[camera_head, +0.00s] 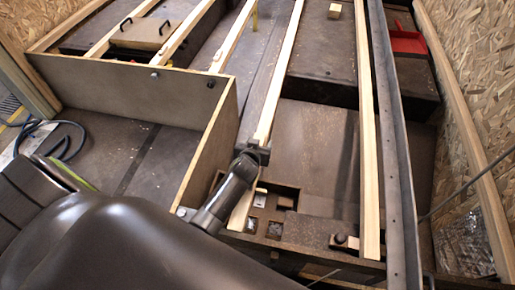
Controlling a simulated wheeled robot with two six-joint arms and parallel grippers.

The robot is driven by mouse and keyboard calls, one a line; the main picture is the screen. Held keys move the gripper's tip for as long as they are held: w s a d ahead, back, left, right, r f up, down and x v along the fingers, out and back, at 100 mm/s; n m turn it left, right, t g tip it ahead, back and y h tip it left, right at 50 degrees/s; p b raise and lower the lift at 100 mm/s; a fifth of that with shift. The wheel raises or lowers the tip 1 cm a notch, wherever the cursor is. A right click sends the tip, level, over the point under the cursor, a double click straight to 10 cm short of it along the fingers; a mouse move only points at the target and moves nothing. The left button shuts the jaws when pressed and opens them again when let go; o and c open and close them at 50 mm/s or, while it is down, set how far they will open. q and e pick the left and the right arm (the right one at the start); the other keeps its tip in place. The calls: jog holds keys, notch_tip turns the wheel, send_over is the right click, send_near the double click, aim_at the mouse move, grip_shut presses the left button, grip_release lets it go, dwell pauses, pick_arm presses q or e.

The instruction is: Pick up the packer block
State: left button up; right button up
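A small pale wooden block (334,10), which looks like the packer block, sits on a dark flat surface at the top of the head view, right of centre. It stands apart from the wooden battens. My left arm fills the lower left, and its dark wrist reaches up to a batten near the middle. What looks like my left gripper (257,155) is at the end of that wrist, far short of the pale block. Its fingers are too small and dark to show whether they are open. My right gripper is not in view.
A compartmented tray (262,212) with small pieces lies below the wrist. Long pale battens (366,130) and a grey metal rail (398,150) run away from me. A plywood box wall (140,92) stands at left. A red tray (407,42) is at upper right.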

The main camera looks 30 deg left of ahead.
pick_arm(q)
jog(key=c, duration=1.1)
